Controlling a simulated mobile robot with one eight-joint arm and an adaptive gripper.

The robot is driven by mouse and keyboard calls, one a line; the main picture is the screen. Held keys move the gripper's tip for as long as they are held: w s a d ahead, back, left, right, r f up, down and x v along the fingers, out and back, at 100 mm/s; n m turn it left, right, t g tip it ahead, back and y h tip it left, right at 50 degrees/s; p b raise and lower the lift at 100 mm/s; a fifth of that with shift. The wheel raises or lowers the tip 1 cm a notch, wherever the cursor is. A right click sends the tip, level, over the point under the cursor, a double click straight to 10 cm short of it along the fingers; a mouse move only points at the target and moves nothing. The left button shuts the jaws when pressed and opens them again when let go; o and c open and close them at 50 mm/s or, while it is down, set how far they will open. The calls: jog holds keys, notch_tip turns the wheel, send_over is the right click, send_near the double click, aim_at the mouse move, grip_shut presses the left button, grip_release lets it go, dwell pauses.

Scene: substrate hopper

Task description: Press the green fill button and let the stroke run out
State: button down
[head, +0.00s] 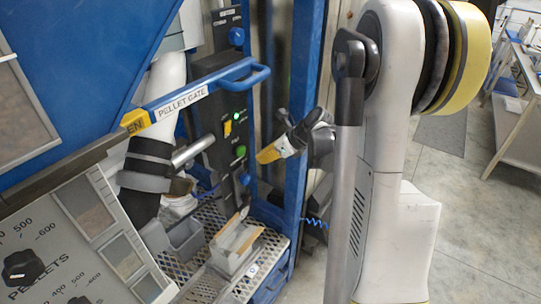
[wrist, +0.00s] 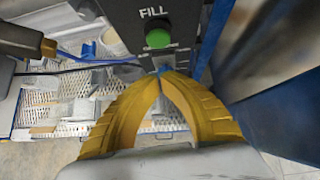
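The green fill button (wrist: 158,38) sits under the word FILL on a dark upright panel in the wrist view. It also shows in the head view (head: 240,151), low on the dark panel (head: 222,110). My gripper (wrist: 161,74) has yellow fingers that meet at their tips, with nothing seen held between them. In the wrist view the tips are just below the green button in the picture. In the head view my gripper (head: 262,157) points left at the panel, with a visible gap between its tips and the button.
A blue knob (head: 245,179) is below the button. A yellow switch (head: 227,128) and a small green light (head: 243,113) are above it. A blue post (head: 300,110) stands right of the panel. A blue pellet gate handle (head: 205,88) juts out at the left. A perforated tray (head: 205,214) lies below.

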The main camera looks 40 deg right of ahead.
aim_at(242, 153)
jog(key=w+a+f+b, duration=0.1)
jog(key=w+a+f, duration=0.1)
jog(key=w, duration=0.3)
jog(key=shift+w+a, duration=0.2)
jog(key=shift+w, duration=0.1)
jog(key=shift+w+a+b, duration=0.15)
jog(key=shift+w+a, duration=0.05)
jog(key=shift+w, duration=0.3)
jog(key=shift+w+a+b, duration=0.15)
jog(key=shift+w+a, duration=0.05)
jog(key=shift+w, duration=0.25)
